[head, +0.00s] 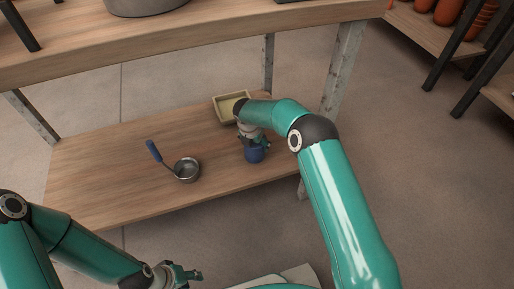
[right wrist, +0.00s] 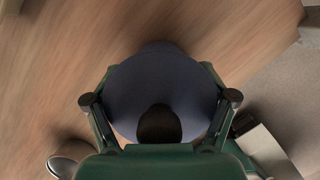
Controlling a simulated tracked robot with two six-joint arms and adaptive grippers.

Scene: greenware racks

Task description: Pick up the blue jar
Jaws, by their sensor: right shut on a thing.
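The blue jar (head: 254,154) is at the lower shelf, near its front right part, partly hidden by my right gripper. My right gripper (head: 254,142) comes down on it from above and is shut on it. In the right wrist view the jar (right wrist: 160,75) sits between the two fingers of the gripper (right wrist: 160,100), with a dark round spot on its top. I cannot tell whether the jar touches the shelf. My left gripper (head: 190,275) is at the bottom of the head view, away from the shelf and empty; its fingers are too small to judge.
A metal ladle with a blue handle (head: 187,168) lies on the lower wooden shelf (head: 100,175), left of the jar. A shallow yellowish tray (head: 222,104) stands behind.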

